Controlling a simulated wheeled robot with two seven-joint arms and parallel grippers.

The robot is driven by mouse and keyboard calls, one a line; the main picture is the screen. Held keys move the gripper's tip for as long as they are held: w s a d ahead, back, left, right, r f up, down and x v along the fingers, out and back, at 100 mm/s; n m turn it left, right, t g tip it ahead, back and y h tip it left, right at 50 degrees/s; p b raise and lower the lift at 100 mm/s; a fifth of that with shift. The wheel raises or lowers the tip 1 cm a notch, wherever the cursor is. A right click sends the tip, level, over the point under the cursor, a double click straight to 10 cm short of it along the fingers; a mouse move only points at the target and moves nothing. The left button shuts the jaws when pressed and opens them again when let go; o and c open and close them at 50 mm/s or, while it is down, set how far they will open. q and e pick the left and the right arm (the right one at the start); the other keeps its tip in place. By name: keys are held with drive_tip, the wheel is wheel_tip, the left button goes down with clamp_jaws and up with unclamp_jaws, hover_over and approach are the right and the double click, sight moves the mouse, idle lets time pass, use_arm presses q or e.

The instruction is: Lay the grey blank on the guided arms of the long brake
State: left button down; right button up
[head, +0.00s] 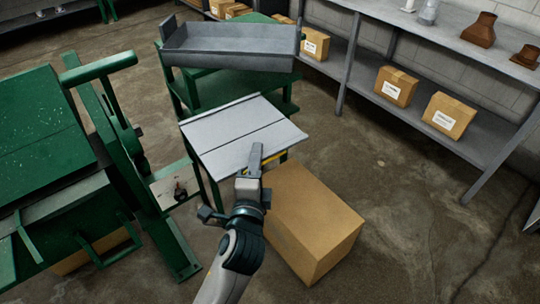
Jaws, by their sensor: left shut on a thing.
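A flat grey sheet (235,128), which looks like the grey blank, lies in the middle of the view with a dark line across it. It is level or nearly so, above a green-legged stand; I cannot tell whether it rests on it. My left gripper (256,156) is shut at the sheet's near edge, and its fingers hide part of that edge. A large green machine (40,125), probably the long brake, stands at the left, apart from the sheet. I cannot make out its guided arms for sure. My right gripper is not in view.
A cardboard box (312,220) stands on the floor right of my left gripper. A green cart (283,93) carrying a grey metal trough (230,48) stands behind the sheet. Grey shelving (440,120) with cartons runs along the right wall. The floor at lower right is clear.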

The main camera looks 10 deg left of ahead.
sight(210, 157)
use_arm(q)
drive_tip(key=shift+m+h, duration=0.3)
drive_tip(key=a, duration=0.3)
drive_tip(key=s+a+r, duration=0.1)
drive_tip(key=a, duration=0.2)
drive_tip(key=a+r, duration=0.1)
drive_tip(key=a, duration=0.3)
drive_tip(key=shift+s+r, duration=0.1)
drive_tip(key=shift+s, duration=0.05)
drive_tip(key=shift+s+a+r, duration=0.15)
drive_tip(key=shift+a+r, duration=0.1)
drive_tip(key=shift+a, duration=0.2)
